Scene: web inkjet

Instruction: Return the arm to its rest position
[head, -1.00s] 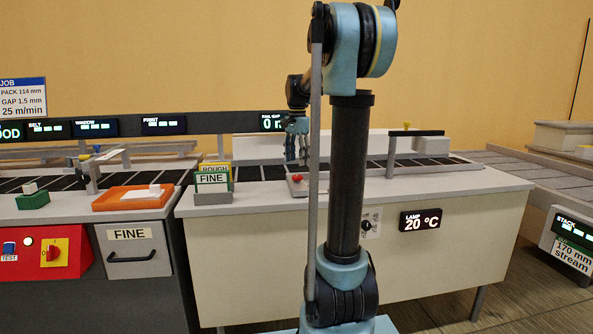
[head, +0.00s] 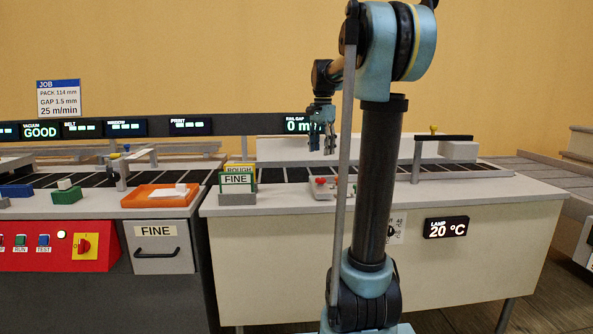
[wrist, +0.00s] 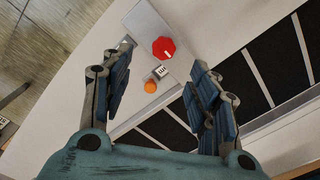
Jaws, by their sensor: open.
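My gripper (head: 322,140) hangs pointing down above the right-hand table, from my raised, folded blue and black arm. In the wrist view its two fingers (wrist: 160,100) are spread apart with nothing held between them. Beyond the fingers lies a small pale control block with a red octagonal knob (wrist: 163,48) and an orange button (wrist: 150,86). In the head view the red knob (head: 320,181) sits on the block below my gripper, apart from it. My arm's column hides part of the table.
The conveyor belt (head: 285,174) runs along the tables. The sign holder marked FINE and ROUGH (head: 238,180), an orange tray (head: 137,199) and a green block (head: 66,196) stand to the left. A black-topped rail (head: 443,138) rises at right. A drawer marked FINE (head: 158,257) is shut.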

